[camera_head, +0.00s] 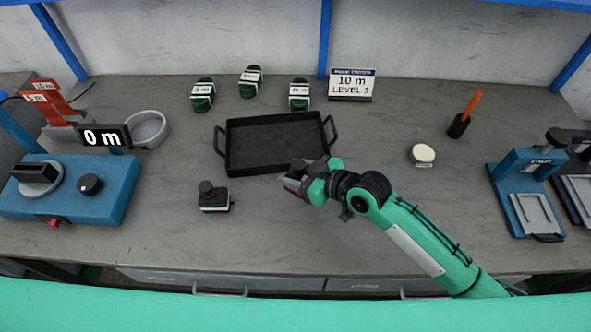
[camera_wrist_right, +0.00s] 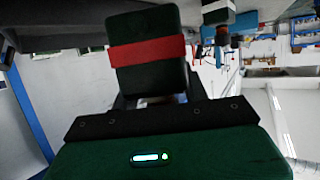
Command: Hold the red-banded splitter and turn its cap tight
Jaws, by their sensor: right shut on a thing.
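My right gripper (camera_head: 303,182) is shut on the red-banded splitter (camera_head: 292,183) just below the front right part of the black tray. In the right wrist view the splitter (camera_wrist_right: 146,75) is a dark block with a red band (camera_wrist_right: 147,53) across it, held between the fingers. It appears roughly upright in that view. I cannot make out its cap clearly in either view. A similar dark unit with a white band and a round knob on top (camera_head: 213,197) stands on the bench to the left. My left gripper is not in view.
The black tray (camera_head: 228,150) is empty. Several green coils (camera_head: 203,95) stand behind it, beside a "10 m LEVEL 3" sign (camera_head: 351,84). A blue machine (camera_head: 110,190) is at left, a blue press (camera_head: 520,185) at right. A white-topped puck (camera_head: 422,154) and a pen holder (camera_head: 459,126) stand at right.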

